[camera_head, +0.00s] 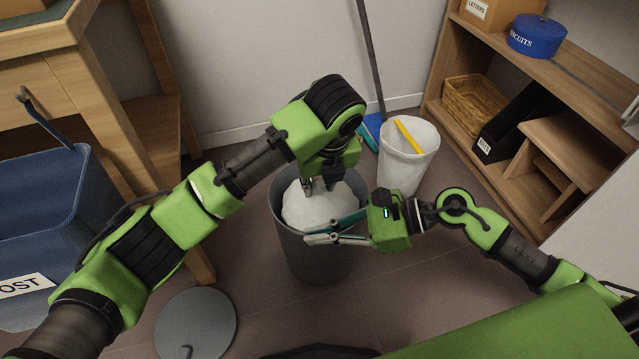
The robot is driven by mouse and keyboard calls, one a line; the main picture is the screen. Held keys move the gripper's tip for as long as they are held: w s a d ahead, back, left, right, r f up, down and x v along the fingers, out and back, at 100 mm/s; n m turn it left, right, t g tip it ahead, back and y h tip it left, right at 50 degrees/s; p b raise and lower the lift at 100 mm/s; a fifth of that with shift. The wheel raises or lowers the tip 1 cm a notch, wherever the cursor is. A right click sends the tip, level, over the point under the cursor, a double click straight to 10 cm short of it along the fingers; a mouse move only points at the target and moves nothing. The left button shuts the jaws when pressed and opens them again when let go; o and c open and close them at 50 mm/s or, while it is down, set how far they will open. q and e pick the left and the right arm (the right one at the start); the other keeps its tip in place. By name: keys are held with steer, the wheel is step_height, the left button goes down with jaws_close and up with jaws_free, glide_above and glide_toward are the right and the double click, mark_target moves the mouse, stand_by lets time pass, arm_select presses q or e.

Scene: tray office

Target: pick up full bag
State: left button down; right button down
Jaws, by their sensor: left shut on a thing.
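The full bag (303,208) is white and rounded, and it sits inside a dark grey bin (318,262). My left gripper (320,186) points down from above and is shut on the top of the bag. The bag's lower part is hidden by the bin wall. My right gripper (322,233) comes from the right at the bin's front rim. Its fingers look apart and empty, and I cannot tell whether they touch the rim.
A round grey lid (195,326) lies on the floor at front left. A white bin (405,165) with a yellow item stands behind right, beside a blue dustpan or broom head (372,128). A blue post bin (40,205) stands left, a wooden shelf (540,110) right.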

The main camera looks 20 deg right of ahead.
step_height(320, 180, up, 18)
steer(key=p, duration=1.7)
steer(key=shift+r+p, duration=0.25)
steer(key=shift+p, duration=0.1)
steer(key=c, duration=2.2)
jaws_free()
steer(key=shift+f, duration=0.1)
steer(key=v, duration=1.2)
